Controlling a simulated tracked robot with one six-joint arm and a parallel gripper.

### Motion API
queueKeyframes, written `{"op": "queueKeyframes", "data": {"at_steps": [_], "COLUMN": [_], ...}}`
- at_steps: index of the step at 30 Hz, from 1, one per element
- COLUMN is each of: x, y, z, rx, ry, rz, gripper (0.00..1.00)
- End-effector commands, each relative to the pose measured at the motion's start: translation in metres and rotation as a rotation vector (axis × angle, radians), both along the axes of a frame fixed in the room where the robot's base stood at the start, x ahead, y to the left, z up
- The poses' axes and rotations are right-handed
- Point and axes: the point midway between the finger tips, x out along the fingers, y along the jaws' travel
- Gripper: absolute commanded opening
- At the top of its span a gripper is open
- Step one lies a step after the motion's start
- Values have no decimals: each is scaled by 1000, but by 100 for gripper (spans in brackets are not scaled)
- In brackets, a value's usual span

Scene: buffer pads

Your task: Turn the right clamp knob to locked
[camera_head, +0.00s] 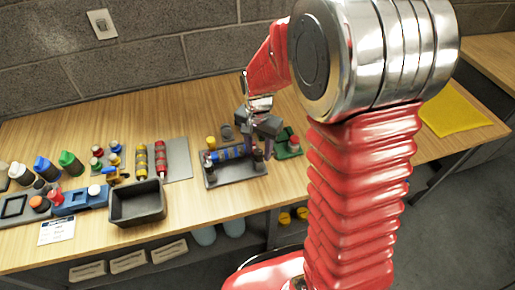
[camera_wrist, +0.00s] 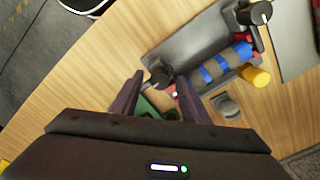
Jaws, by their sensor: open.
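The clamp fixture is a grey plate (camera_head: 236,173) with a blue-and-grey banded cylinder (camera_head: 228,153) lying on it. A dark knob stands at each end, the left knob (camera_head: 208,168) and the right knob (camera_head: 258,161). My gripper (camera_head: 259,149) is open, pointing down over the right end of the fixture. The left knob (camera_wrist: 257,13) is farther up the plate. I cannot read the right knob's setting.
A green block (camera_head: 289,148) with a red top sits just right of the fixture. A yellow cylinder (camera_wrist: 255,76) and a small grey part (camera_wrist: 226,105) lie behind it. A dark bin (camera_head: 138,204) stands to the left. A yellow cloth (camera_head: 456,116) lies far right.

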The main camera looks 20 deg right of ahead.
Motion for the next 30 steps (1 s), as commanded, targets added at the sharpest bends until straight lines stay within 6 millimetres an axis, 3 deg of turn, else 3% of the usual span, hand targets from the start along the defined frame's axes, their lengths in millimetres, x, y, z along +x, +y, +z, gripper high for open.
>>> {"op": "queueKeyframes", "data": {"at_steps": [5,22,30], "x": [0,0,0], "y": [0,0,1], "z": [0,1,1], "rx": [0,0,1], "ry": [0,0,-1], "rz": [0,-1,13], "gripper": [42,2,1]}}
